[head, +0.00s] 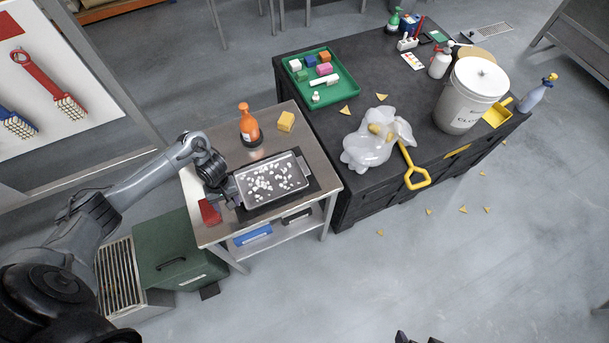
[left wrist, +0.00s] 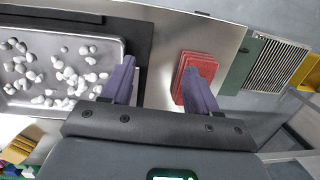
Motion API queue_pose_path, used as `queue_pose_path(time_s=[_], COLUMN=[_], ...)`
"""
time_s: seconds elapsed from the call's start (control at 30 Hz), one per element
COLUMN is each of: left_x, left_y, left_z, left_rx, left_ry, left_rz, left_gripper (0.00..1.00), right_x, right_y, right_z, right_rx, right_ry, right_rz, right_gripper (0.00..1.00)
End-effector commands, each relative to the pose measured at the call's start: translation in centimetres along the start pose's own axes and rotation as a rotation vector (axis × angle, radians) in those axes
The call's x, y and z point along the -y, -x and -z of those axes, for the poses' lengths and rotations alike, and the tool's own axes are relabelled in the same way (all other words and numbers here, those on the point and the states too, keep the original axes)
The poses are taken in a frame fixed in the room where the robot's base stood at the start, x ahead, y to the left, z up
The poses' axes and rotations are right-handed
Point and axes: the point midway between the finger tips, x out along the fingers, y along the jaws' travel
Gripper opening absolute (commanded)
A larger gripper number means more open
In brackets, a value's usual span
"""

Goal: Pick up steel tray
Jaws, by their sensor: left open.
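The steel tray (head: 252,205) is a shallow grey pan holding many small white pieces. It lies on a black mat on the small steel table, and its side wall also shows in the left wrist view (left wrist: 112,52). My left gripper (head: 228,193) is at the tray's left end in the head view. In the left wrist view its fingers (left wrist: 158,88) are open with nothing held. One finger overlaps the tray's edge and the other overlaps the red stack; I cannot tell whether either touches.
A red stack (head: 209,212) lies on the table's left edge. An orange spray bottle (head: 249,124) and a yellow sponge (head: 286,121) stand behind the tray. To the right, a black table (head: 420,165) bears a green tray (head: 352,91), a white bag (head: 366,150) and a bucket (head: 465,105).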

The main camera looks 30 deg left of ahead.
Motion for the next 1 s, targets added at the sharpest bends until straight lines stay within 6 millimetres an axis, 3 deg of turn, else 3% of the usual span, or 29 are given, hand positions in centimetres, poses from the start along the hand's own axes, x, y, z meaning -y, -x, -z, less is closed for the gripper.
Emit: queue_pose_path(time_s=[0.1, 0.2, 0.3, 0.63, 1.0], left_x=[-0.9, -1.8, -2.5, -3.3, -3.6], left_y=[2.3, 4.1, 4.5, 0.8, -1.7], left_z=[3.6, 5.4, 6.2, 6.9, 7.0], left_rx=[-0.066, -0.105, -0.121, -0.125, -0.124], left_ry=[0.012, 0.015, 0.016, 0.016, 0.015], left_rz=[-0.021, -0.043, -0.061, -0.070, -0.070], left_gripper=[0.60, 0.60, 0.60, 0.60, 0.60], right_x=[0.0, 0.1, 0.5, 0.5, 0.3], right_y=[-0.7, -1.0, -1.5, -2.5, -2.9], right_z=[-0.2, -0.4, -0.9, -1.1, -1.1], right_rx=[0.000, 0.002, 0.009, 0.007, 0.005], right_ry=[0.003, 0.004, 0.002, -0.005, -0.001], right_rz=[-0.001, 0.000, 0.008, 0.010, 0.005], right_gripper=[0.88, 0.88, 0.88, 0.88, 0.88])
